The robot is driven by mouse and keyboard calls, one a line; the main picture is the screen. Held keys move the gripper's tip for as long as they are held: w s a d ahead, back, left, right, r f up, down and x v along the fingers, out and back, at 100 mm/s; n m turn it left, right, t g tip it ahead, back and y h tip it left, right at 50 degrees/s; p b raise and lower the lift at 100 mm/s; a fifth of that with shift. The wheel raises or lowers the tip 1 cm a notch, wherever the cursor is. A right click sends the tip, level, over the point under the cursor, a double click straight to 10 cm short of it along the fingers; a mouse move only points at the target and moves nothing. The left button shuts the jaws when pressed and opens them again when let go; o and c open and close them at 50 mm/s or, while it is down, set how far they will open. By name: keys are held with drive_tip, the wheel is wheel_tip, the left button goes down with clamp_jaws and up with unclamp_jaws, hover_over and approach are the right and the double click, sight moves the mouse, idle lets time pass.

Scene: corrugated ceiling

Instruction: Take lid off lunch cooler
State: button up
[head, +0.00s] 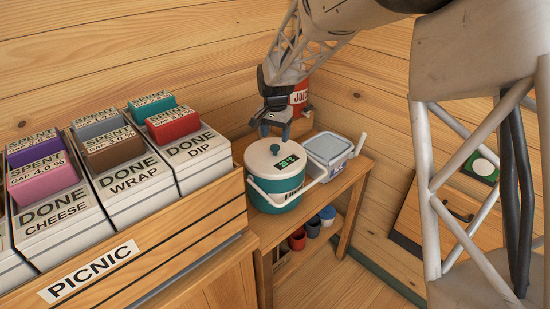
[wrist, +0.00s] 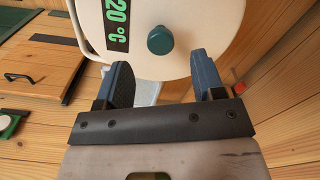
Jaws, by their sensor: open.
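The lunch cooler (head: 276,190) is a round teal and white tub with a white carry handle, standing on a wooden shelf in the head view. Its white lid (head: 262,158) is on, with a teal knob (head: 274,149) and a green "20 °C" display. My gripper (head: 273,134) is just above the lid, close to the knob. In the wrist view, the lid (wrist: 205,22) fills the top and the knob (wrist: 160,40) lies ahead of and between the open fingers (wrist: 166,82). The fingers hold nothing. Contact with the lid cannot be told.
A white container with a blue-grey lid (head: 328,147) stands right beside the cooler. A red "JUICE" container (head: 300,95) is behind, near my wrist. The "PICNIC" crate (head: 150,250) with several labelled boxes is at left. Small cups (head: 312,227) sit on the lower shelf.

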sight(275, 146)
drive_tip(key=shift+f, duration=0.25)
drive_tip(key=shift+f, duration=2.55)
drive_tip(key=c, duration=1)
drive_tip(key=shift+a+r, duration=0.1)
drive_tip(key=shift+r, duration=0.75)
wheel_tip(275, 146, up, 2)
drive_tip(key=s+d, duration=0.1)
drive_tip(key=s, duration=0.4)
drive_tip(key=s+d+r, duration=0.1)
drive_tip(key=s+d, duration=0.1)
drive_tip(key=s, duration=0.3)
drive_tip(key=s+d, duration=0.1)
drive_tip(key=s, duration=0.4)
drive_tip(key=shift+s+d+r, duration=0.2)
